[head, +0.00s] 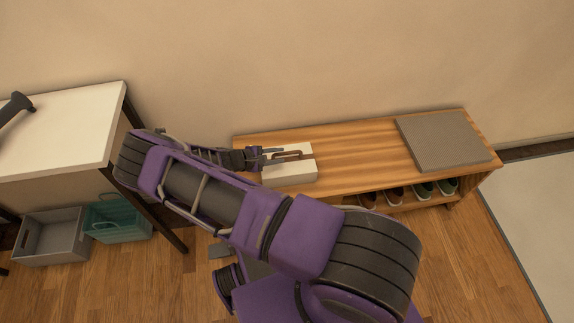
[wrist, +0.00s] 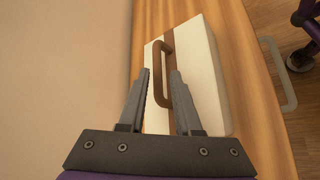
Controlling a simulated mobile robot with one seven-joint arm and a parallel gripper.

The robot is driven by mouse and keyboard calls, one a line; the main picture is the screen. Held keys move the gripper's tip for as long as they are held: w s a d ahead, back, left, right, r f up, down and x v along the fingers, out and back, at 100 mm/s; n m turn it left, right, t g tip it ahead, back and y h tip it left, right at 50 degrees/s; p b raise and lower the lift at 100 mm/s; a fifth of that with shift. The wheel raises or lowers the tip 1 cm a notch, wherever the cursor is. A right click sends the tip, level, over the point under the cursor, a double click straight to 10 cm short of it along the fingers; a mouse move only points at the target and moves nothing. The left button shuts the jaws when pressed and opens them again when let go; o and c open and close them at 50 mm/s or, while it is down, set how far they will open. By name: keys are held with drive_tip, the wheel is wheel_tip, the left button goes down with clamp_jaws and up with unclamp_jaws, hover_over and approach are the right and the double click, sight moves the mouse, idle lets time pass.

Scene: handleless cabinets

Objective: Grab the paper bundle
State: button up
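The paper bundle (head: 290,177) is a white block with a brown band and a raised brown handle (head: 287,155). It lies on the wooden bench near its left end. In the wrist view the bundle (wrist: 205,75) fills the middle, with the handle (wrist: 164,50) standing up from its top. My gripper (wrist: 160,78) is open, its two dark fingers on either side of the handle in that view. Whether a finger touches the handle, I cannot tell. In the head view my gripper (head: 277,155) is over the bundle's top.
The bench (head: 360,150) stands against a beige wall. A grey mat (head: 443,140) lies at its right end, and shoes (head: 420,190) sit on the shelf below. A white table (head: 60,130) is at left, with grey (head: 50,237) and teal (head: 118,220) bins beneath.

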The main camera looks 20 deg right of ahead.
sight(286, 153)
drive_tip(key=shift+w+x, duration=0.1)
drive_tip(key=shift+x, duration=1.25)
drive_tip(key=shift+w+x, duration=0.15)
drive_tip(key=shift+x, duration=1.2)
drive_tip(key=shift+a, duration=0.1)
clamp_jaws()
